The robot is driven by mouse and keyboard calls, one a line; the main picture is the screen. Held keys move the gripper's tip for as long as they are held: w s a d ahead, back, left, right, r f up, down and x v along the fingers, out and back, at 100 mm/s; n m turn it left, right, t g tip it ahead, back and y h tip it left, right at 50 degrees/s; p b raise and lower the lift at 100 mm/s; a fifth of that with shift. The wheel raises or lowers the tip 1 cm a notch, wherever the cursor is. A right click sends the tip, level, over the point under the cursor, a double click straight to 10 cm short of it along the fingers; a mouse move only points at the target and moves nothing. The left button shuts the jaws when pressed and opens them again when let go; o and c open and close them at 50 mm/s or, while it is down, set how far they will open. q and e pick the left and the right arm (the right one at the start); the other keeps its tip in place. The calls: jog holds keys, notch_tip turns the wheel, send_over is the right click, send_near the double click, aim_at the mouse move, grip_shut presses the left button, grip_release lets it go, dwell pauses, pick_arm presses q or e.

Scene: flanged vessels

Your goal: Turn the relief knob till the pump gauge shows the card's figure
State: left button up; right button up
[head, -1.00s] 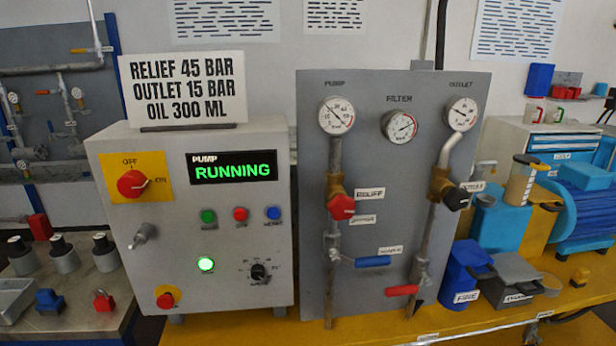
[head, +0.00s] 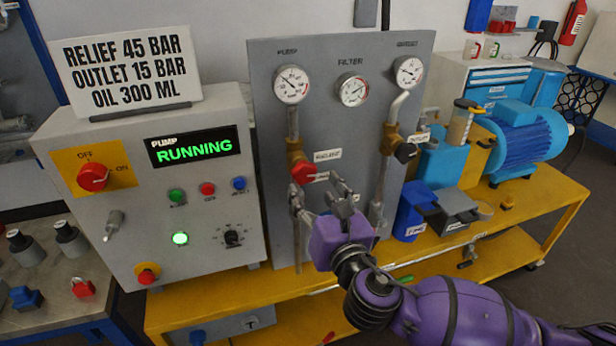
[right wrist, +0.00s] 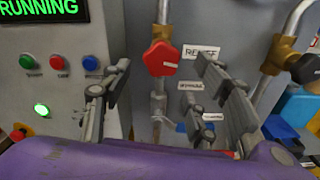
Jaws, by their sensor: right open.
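The red relief knob (head: 303,172) sits on a brass valve below the pump gauge (head: 291,84) on the grey panel. It also shows in the right wrist view (right wrist: 161,59), beyond my fingers. The gauge's needle is too small to read exactly. The card (head: 130,66) reads RELIEF 45 BAR, OUTLET 15 BAR, OIL 300 ML. My right gripper (head: 322,200) is open and empty, just below and in front of the knob, apart from it. In the right wrist view its fingers (right wrist: 163,90) spread left and right, with the knob ahead between them. My left gripper is not in view.
The pump box (head: 150,190) shows RUNNING on its display, left of the panel. A black outlet knob (head: 405,152) sits right of the relief knob.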

aim_at(304, 176)
jog(key=x, duration=0.6)
jog(key=shift+w+a, duration=0.1)
jog(key=c, duration=1.1)
jog(key=shift+o, duration=0.2)
